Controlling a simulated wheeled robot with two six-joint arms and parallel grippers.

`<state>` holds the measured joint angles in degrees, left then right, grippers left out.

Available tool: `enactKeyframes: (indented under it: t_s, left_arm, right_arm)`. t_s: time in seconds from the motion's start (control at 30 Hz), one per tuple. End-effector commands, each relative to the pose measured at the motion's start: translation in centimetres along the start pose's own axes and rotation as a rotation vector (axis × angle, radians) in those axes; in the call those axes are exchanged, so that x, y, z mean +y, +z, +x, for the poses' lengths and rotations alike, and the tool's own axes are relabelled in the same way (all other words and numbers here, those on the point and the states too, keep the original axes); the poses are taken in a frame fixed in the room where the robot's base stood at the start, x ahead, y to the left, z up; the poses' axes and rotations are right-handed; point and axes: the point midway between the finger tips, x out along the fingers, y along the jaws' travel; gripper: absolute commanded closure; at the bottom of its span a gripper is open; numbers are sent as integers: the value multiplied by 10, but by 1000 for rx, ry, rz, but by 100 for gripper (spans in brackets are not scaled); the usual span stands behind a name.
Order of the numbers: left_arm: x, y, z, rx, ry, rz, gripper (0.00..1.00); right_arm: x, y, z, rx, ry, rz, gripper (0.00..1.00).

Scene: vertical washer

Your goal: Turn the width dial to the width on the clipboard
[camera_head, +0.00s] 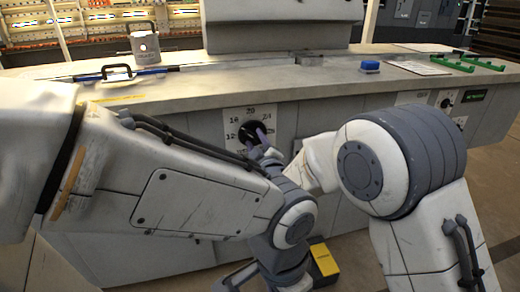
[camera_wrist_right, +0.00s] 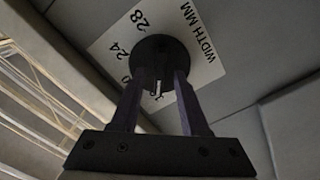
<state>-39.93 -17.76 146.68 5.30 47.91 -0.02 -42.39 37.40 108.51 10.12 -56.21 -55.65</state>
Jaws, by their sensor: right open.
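The width dial is a black round knob (camera_head: 237,133) on a white number plate (camera_head: 230,116) on the front of the grey bench. In the right wrist view the knob (camera_wrist_right: 160,58) is up close, with 28 and 24 readable and "WIDTH MM" on the plate (camera_wrist_right: 205,45). My right gripper (camera_wrist_right: 160,88) is open, its two fingers on either side of the knob; contact is unclear. It also shows at the dial in the head view (camera_head: 262,136). The dial's setting is unreadable. A clipboard with white paper (camera_head: 418,68) lies on the bench top, its writing too small to read. My left gripper is hidden.
My left arm crosses in front of the bench, below the dial. A blue block (camera_head: 370,66) and green frames (camera_head: 467,63) lie on the bench top (camera_head: 290,78) at right. A grey canister (camera_head: 145,48) stands at the back left. Another dial (camera_head: 446,102) is at far right.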

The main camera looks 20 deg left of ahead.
Motion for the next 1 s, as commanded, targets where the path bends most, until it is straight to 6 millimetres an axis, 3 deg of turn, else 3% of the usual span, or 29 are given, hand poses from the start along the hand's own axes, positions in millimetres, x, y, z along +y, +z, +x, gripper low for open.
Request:
enactKeyframes:
  t_s: [0.3,0.5,1.0]
  left_arm:
    - [1,0,-9,0,0,0,50]
    - [1,-1,-12,0,0,0,50]
    - [1,-1,-12,0,0,0,50]
  right_arm:
    - [1,-1,-59,-1,-4,-1,55]
    - [0,0,-88,-2,-2,0,55]
    - [0,1,-97,-2,-1,0,55]
